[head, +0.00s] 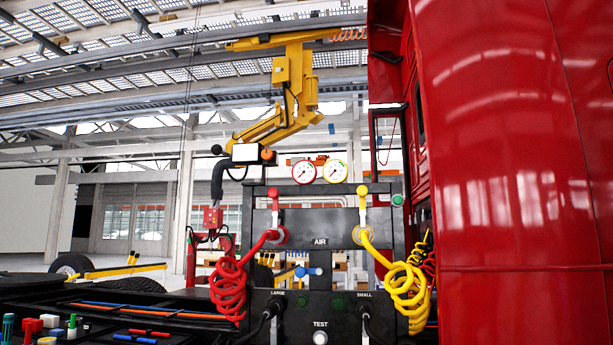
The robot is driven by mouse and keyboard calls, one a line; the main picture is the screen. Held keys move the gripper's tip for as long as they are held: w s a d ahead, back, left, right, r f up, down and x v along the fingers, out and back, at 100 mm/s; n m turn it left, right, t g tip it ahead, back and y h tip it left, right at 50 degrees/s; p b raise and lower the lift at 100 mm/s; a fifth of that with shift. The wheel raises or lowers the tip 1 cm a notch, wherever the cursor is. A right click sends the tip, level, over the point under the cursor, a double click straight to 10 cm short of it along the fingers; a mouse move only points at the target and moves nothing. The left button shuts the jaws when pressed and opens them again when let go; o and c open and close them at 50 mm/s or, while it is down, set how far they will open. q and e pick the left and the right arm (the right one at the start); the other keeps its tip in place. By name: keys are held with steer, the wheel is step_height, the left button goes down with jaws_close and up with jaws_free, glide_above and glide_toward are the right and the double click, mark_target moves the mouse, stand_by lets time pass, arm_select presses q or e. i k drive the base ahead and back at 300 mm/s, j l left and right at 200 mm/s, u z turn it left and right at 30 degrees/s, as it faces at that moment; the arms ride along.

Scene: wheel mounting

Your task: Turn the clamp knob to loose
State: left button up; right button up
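No part in the head view is clearly marked as the clamp knob. A yellow jointed lifting arm (297,95) hangs from an overhead rail and carries a white box (245,153) at its lower end. A small dark round knob (216,149) is at the left of this box, and a brownish-orange round part (268,155) is at its right. Whether either is the clamp knob, and how it is turned, I cannot tell. Neither of my grippers is in view.
A dark panel marked AIR (320,262) stands ahead with two gauges, a coiled red hose (229,285) and a coiled yellow hose (408,292). A red truck cab (510,170) fills the right. A tray of small coloured parts (100,336) is at lower left.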

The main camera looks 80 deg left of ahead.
mark_target(266, 155)
steer(key=u, duration=3)
